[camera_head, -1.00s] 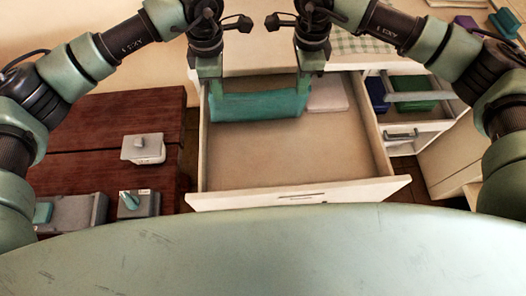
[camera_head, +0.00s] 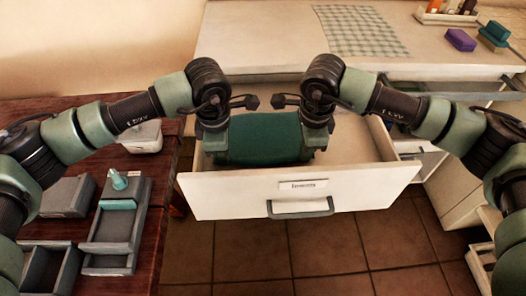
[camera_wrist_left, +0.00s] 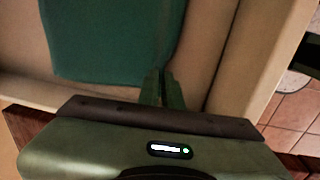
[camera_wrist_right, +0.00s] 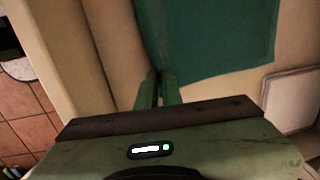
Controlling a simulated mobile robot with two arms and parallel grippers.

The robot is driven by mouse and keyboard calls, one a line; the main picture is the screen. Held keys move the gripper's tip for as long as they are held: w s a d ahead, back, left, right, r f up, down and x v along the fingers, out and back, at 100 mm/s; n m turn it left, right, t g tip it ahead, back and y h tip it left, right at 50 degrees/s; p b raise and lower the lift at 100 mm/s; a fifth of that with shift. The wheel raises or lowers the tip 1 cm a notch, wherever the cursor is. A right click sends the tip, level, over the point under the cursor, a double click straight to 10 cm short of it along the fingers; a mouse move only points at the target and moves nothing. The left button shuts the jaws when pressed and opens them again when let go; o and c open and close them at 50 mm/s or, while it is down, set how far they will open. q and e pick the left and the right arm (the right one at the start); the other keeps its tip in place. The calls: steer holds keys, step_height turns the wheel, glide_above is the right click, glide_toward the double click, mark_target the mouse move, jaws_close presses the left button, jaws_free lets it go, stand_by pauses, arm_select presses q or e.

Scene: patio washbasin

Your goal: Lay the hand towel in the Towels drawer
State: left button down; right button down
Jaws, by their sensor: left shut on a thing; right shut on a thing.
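The dark green hand towel (camera_head: 265,138) is stretched between my two grippers, inside or just above the open white drawer (camera_head: 300,190). The drawer front has a label (camera_head: 303,184) too small to read surely. My left gripper (camera_head: 214,145) is shut on the towel's left edge; the left wrist view shows the towel (camera_wrist_left: 110,45) at its fingers (camera_wrist_left: 163,88). My right gripper (camera_head: 316,142) is shut on the right edge; the towel (camera_wrist_right: 205,40) also shows beside its fingers (camera_wrist_right: 158,88). I cannot tell whether the towel's lower part touches the drawer floor.
A pale folded cloth (camera_wrist_right: 292,100) lies in the drawer beside the towel. A counter with a checked cloth (camera_head: 360,30) is behind. A dark wooden table with grey trays (camera_head: 115,225) stands at left. Another open drawer (camera_head: 440,85) is at right. Tiled floor is clear in front.

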arm_select(q)
steer(key=shift+s+f, duration=0.1)
steer(key=shift+f, duration=0.1)
arm_select(e)
steer(key=shift+s+f, duration=0.1)
steer(key=shift+f, duration=0.1)
arm_select(q)
steer(key=c, duration=1.3)
jaws_free()
arm_select(e)
steer(key=c, duration=1.3)
jaws_free()
arm_select(q)
steer(key=shift+r, duration=0.2)
arm_select(e)
steer(key=shift+r, duration=0.2)
arm_select(q)
steer(key=s+r, duration=0.2)
steer(key=r, duration=0.1)
steer(key=s+r, duration=0.4)
steer(key=r, duration=0.1)
steer(key=shift+r, duration=0.35)
arm_select(e)
steer(key=s+r, duration=0.2)
steer(key=r, duration=0.1)
steer(key=s+r, duration=0.4)
steer(key=r, duration=0.1)
steer(key=shift+r, duration=0.35)
